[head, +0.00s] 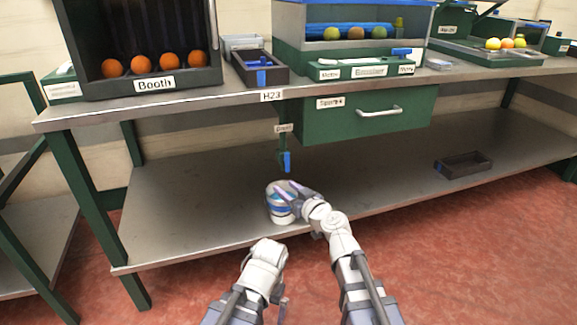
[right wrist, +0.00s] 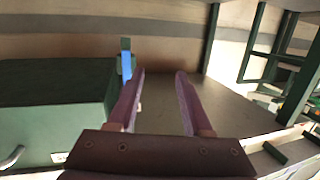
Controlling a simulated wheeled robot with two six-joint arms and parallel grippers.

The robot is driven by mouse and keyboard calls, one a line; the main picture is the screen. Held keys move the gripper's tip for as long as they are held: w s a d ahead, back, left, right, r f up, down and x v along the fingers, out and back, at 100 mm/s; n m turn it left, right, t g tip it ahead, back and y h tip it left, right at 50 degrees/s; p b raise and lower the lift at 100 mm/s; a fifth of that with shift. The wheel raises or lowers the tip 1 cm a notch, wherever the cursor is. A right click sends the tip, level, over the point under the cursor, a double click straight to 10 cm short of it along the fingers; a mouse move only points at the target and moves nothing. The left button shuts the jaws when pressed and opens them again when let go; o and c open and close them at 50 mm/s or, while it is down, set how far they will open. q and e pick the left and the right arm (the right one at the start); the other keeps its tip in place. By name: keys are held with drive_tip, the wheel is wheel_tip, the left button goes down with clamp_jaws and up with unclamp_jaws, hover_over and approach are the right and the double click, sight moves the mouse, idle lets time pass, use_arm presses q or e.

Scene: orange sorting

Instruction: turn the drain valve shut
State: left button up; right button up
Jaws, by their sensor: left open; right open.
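The drain valve's blue handle (head: 287,161) hangs below the bench top under a small "Drain" label (head: 284,128). It points downward, roughly in line with its green pipe. The handle also shows in the right wrist view (right wrist: 126,66), just beyond and left of the left fingertip. My right gripper (head: 292,189) is open and empty, below the handle and in front of a white and blue container. I cannot tell whether a finger touches the handle. My left gripper (head: 282,296) is low at the front, apart from the valve, its fingers mostly hidden by its wrist.
The white and blue container (head: 281,214) stands on the lower shelf (head: 185,205) under the valve. A green drawer (head: 350,116) is right of the valve, also close by in the right wrist view (right wrist: 50,112). A dark tray (head: 463,165) lies farther right. The shelf's left part is clear.

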sight(288, 159)
drive_tip(key=shift+w+d+r+m+t+h, duration=0.1)
drive_tip(key=shift+w+r+m+t+h, duration=0.35)
drive_tip(key=shift+w, duration=1.35)
drive_tip(key=shift+w+r+m+t+h, duration=0.3)
drive_tip(key=shift+w+r+t+h, duration=0.25)
drive_tip(key=shift+w, duration=1.2)
drive_tip(key=shift+w+d+r+m+t+h, duration=0.1)
drive_tip(key=shift+w+r+m+t+h, duration=0.4)
drive_tip(key=shift+w, duration=1.3)
drive_tip(key=shift+r, duration=0.1)
drive_tip(key=shift+c, duration=0.3)
clamp_jaws()
